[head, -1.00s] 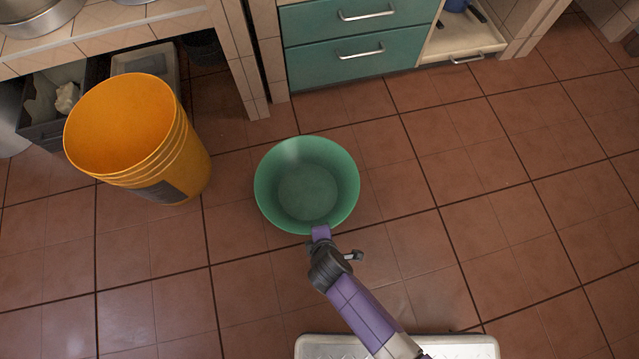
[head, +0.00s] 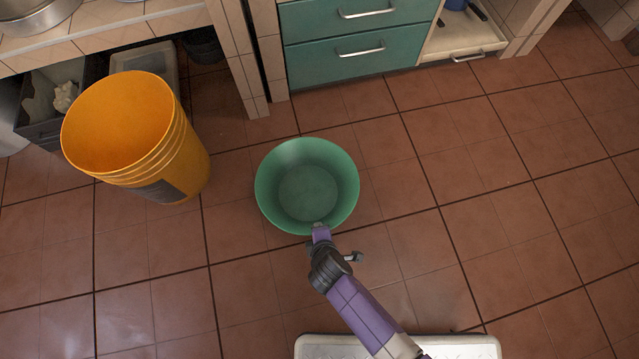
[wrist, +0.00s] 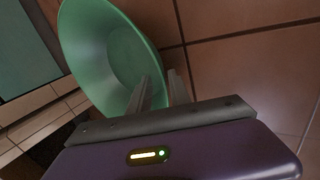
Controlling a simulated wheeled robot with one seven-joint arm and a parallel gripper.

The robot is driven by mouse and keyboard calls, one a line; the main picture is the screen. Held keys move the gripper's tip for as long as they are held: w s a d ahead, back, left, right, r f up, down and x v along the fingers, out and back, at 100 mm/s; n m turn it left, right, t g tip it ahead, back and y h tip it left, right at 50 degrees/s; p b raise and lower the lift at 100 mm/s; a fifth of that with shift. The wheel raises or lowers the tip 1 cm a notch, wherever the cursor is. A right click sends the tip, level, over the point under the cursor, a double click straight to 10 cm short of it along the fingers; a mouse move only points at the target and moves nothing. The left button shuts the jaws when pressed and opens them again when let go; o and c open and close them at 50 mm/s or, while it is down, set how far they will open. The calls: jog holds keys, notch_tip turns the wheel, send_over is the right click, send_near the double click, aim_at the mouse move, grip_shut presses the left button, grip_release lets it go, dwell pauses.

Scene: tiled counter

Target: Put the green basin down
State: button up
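The green basin (head: 305,192) is upright and empty over the floor tiles in the middle of the head view. It looks to be at floor level, though its underside is hidden. My gripper (head: 320,228) is at the basin's near rim. In the wrist view, the basin (wrist: 110,50) fills the upper left. There the two fingers of my gripper (wrist: 162,88) stand apart on either side of the rim, one inside the basin and one outside. A gap shows between the fingers, wider than the thin rim.
A large orange bucket (head: 185,160) stands on the floor to the left. Teal drawers (head: 355,50) and an open lower drawer (head: 465,40) are behind. A tiled counter (head: 120,30) is at upper left. Bare floor tiles (head: 500,200) lie to the right.

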jog(key=p+v, duration=0.6)
jog(key=v, duration=0.5)
jog(key=shift+s+r, duration=0.15)
jog(key=s+d+r+m+t+y, duration=0.25)
jog(key=s+d+r+m, duration=0.45)
jog(key=d+r+m, duration=0.4)
jog(key=s+d+r+m+t+h, duration=0.1)
jog(key=d+r+m+t, duration=0.1)
jog(key=r, duration=0.7)
jog(key=s+d+r+m+t+h, duration=0.1)
jog(key=s+d+r+m+t, duration=0.1)
jog(key=r, duration=0.7)
jog(key=s+d+r+m+t+h, duration=0.1)
jog(key=d+r+m, duration=0.3)
jog(key=r, duration=0.5)
jog(key=shift+s+d+r+m+t+h, duration=0.15)
jog(key=shift+s+r+m+t+h, duration=0.25)
jog(key=shift+m+t, duration=0.3)
jog(key=shift+f, duration=0.1)
